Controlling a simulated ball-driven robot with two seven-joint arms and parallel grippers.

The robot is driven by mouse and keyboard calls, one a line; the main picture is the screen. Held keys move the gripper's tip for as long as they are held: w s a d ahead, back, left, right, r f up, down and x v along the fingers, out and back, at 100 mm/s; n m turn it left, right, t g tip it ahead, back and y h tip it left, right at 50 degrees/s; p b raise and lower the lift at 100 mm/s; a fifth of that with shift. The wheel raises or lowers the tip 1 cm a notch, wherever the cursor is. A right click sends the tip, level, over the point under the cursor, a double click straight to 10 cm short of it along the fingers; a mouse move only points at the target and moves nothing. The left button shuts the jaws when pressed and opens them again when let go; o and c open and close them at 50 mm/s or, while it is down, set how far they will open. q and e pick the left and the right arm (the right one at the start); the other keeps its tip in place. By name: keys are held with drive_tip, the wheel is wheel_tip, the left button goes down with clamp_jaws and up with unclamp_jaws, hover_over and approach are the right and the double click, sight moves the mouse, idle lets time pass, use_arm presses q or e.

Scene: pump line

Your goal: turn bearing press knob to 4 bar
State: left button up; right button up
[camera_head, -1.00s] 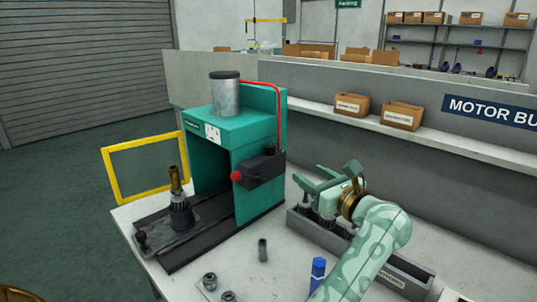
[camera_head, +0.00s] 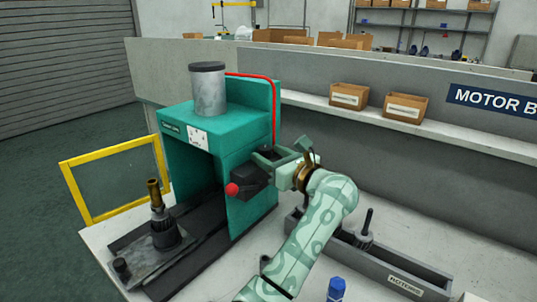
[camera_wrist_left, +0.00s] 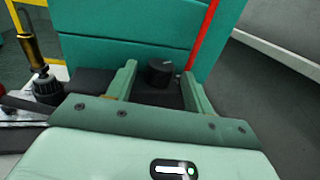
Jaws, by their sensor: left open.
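The bearing press (camera_head: 215,130) is a teal frame with a grey cylinder on top. A black box (camera_head: 247,178) with a red button (camera_head: 232,189) is fixed to its right side. On the box is the dark round knob (camera_wrist_left: 160,71), which has a small pale mark; its setting is unreadable. My left gripper (camera_head: 280,152) is at the box, partly covering it in the head view. In the left wrist view its two fingers (camera_wrist_left: 158,75) are open, with the knob between them and a gap on either side. My right gripper is not in view.
A red hose (camera_head: 273,110) runs down the press beside my gripper. A yellow-framed guard (camera_head: 115,150) stands left. A brass-topped shaft part (camera_head: 155,195) sits on the press bed. A grey tray (camera_head: 400,272) and a blue-capped item (camera_head: 336,289) are at front right.

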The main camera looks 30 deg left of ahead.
use_arm(q)
drive_tip(key=shift+c, duration=0.3)
drive_tip(key=c, duration=0.9)
drive_tip(key=m+t+p, duration=0.1)
drive_tip(key=m+t+h+p, duration=0.1)
drive_tip(key=s+m+t+h+p, duration=0.1)
drive_tip(key=t, duration=0.1)
drive_tip(key=shift+a+r+p, duration=0.25)
drive_tip(key=shift+r+p, duration=0.05)
drive_tip(key=shift+r, duration=0.05)
drive_tip(key=shift+f+m+t+h+p, duration=0.2)
drive_tip(key=shift+m+t+h+p, duration=0.25)
drive_tip(key=shift+m+t+h, duration=0.35)
drive_tip(key=shift+f, duration=0.15)
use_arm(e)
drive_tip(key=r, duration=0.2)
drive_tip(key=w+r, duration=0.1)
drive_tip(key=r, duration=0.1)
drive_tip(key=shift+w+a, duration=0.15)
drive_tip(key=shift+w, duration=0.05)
use_arm(q)
drive_tip(key=o, duration=1)
drive_tip(key=shift+c, duration=0.2)
drive_tip(key=shift+d, duration=0.1)
